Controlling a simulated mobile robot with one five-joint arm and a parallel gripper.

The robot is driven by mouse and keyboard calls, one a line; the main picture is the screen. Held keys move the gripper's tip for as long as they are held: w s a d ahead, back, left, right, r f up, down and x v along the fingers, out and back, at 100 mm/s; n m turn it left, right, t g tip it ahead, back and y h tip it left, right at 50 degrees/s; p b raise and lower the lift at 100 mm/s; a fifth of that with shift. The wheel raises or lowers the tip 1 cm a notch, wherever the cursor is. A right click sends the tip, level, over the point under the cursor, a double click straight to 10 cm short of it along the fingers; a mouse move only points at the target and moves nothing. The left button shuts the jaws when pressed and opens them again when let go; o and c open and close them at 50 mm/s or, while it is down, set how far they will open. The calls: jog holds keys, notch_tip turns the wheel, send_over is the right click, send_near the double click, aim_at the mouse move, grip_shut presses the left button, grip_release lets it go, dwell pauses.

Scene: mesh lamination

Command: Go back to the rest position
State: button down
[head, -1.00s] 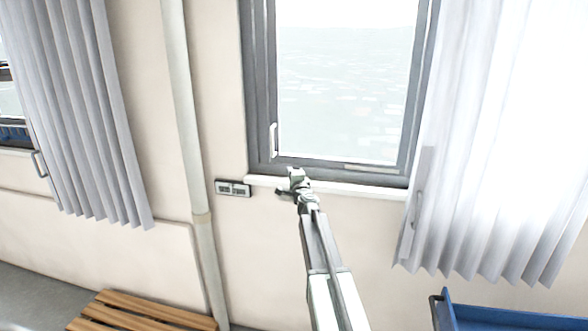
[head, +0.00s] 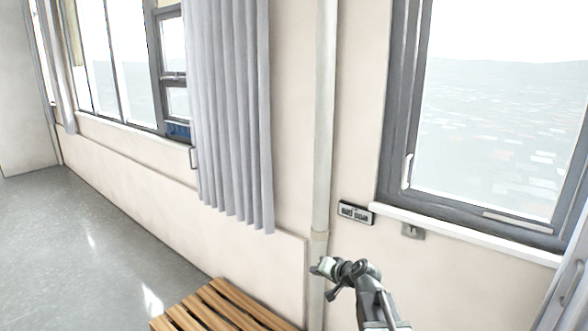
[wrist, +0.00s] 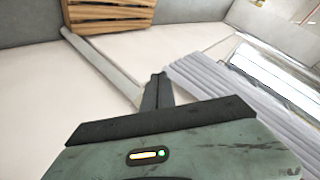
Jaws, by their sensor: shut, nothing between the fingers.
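My gripper (head: 322,268) is at the end of my arm, low and right of centre in the head view, in front of the wall below the window. In the wrist view my gripper (wrist: 158,78) shows as a dark narrow finger shape at the middle, closed and with nothing in it. It appears in front of the pale wall and beside the grey curtain (wrist: 205,78). No object is held.
A window (head: 490,120) with a white sill is at right. A vertical pipe (head: 325,120) and a grey curtain (head: 235,110) are left of it. A wooden slatted bench (head: 225,308) stands below. Open grey floor (head: 90,240) lies at left.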

jog(key=s+d+f+n+g+h, duration=0.1)
jog(key=s+d+f+g+h, duration=0.2)
jog(key=s, duration=0.8)
jog(key=s+d+f+n+g+h, duration=0.2)
jog(key=s+d+f+g, duration=0.4)
jog(key=s, duration=0.6)
notch_tip(320, 180, down, 2)
jog(key=shift+s+d+f+g+h, duration=0.15)
jog(key=shift+s+g+h, duration=0.2)
jog(key=shift+h, duration=0.35)
jog(key=shift+w, duration=0.1)
